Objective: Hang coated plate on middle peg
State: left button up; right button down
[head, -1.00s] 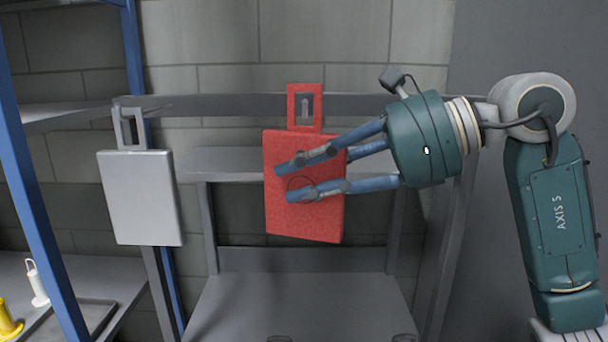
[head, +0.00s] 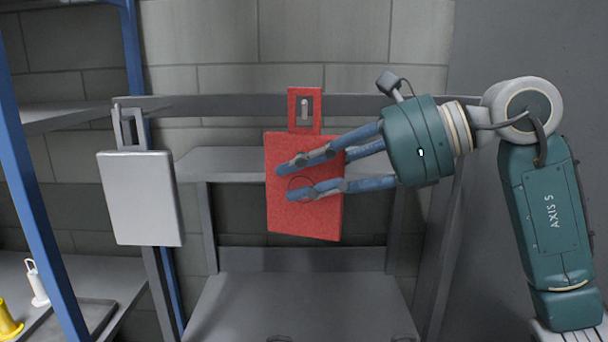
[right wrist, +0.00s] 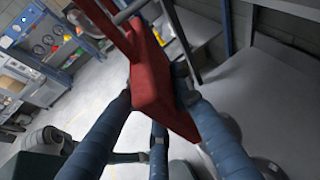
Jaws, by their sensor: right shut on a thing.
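The red coated plate (head: 304,220) hangs roughly upright in front of the rail in the head view, with a slotted tab (head: 304,93) on top. A light peg tip, the middle peg (head: 304,108), shows through the tab's slot. I cannot tell whether the tab rests on it. My right gripper (head: 288,183) is shut on the plate from the right, two fingers across its front and one going behind. The right wrist view also shows the red plate (right wrist: 155,85) between the fingers. My left gripper is in neither view.
A grey plate (head: 140,200) hangs at the rail's left end. The rail (head: 220,105) runs across a grey stand with a shelf (head: 225,163). A blue-framed rack (head: 35,190) with yellow and white items stands at left. The rail right of the red plate looks clear.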

jog(key=shift+f+b, duration=0.9)
jog(key=shift+f, duration=0.2)
jog(key=c, duration=1.4)
grip_release()
jog(key=shift+c, duration=0.2)
jog(key=shift+d, duration=0.1)
